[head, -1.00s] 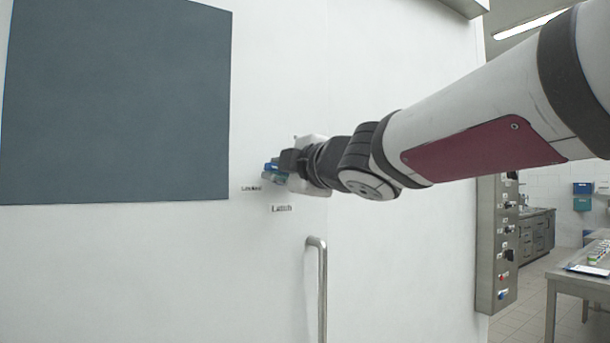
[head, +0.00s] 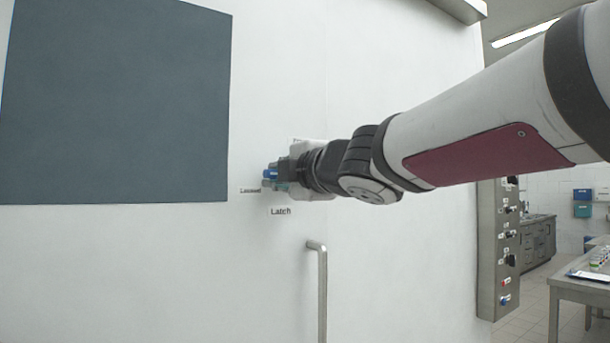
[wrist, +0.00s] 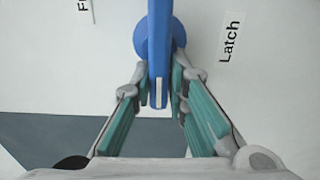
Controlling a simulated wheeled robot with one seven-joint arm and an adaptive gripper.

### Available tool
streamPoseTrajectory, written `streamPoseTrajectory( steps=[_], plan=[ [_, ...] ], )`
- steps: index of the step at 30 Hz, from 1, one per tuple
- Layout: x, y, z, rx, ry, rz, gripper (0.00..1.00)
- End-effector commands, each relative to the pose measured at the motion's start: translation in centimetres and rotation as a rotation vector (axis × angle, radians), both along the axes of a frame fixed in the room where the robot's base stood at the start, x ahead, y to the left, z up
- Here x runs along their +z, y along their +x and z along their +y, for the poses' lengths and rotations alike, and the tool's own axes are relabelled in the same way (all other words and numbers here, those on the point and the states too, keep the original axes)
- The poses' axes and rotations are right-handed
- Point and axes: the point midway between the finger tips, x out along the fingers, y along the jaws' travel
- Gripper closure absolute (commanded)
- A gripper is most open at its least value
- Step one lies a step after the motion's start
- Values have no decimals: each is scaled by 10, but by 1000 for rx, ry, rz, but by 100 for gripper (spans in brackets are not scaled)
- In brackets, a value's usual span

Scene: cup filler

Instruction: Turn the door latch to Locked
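The door latch has a round blue hub with a long blue handle. In the wrist view the latch (wrist: 158,40) is at the top centre, its handle running down between my finger pads. My gripper (wrist: 161,95) is close about the handle, with a teal pad on either side. In the head view the blue latch (head: 270,173) shows at the gripper's tip, partly hidden by my gripper (head: 280,174). The handle points left, toward the window side. The Locked label (head: 251,190) is just left of and below it. The Latch label (head: 281,211) is below, and also in the wrist view (wrist: 229,37).
The white door has a dark window panel (head: 115,105) at the left and a vertical metal bar handle (head: 321,290) below the latch. A control panel (head: 497,250) and a table (head: 585,287) stand at the right. Part of another label (wrist: 84,8) shows in the wrist view.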

Motion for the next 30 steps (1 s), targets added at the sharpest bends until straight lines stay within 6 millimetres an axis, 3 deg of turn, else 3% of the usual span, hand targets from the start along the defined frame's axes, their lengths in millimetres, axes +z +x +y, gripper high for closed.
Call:
streamPoseTrajectory(
  steps=[2, 14, 30],
  plan=[
    [-1, 0, 0, 1, 0, 2, 67],
    [0, -5, -3, 0, 1, 1, 67],
    [0, -83, -55, 1, 1, -1, 67]
  ],
)
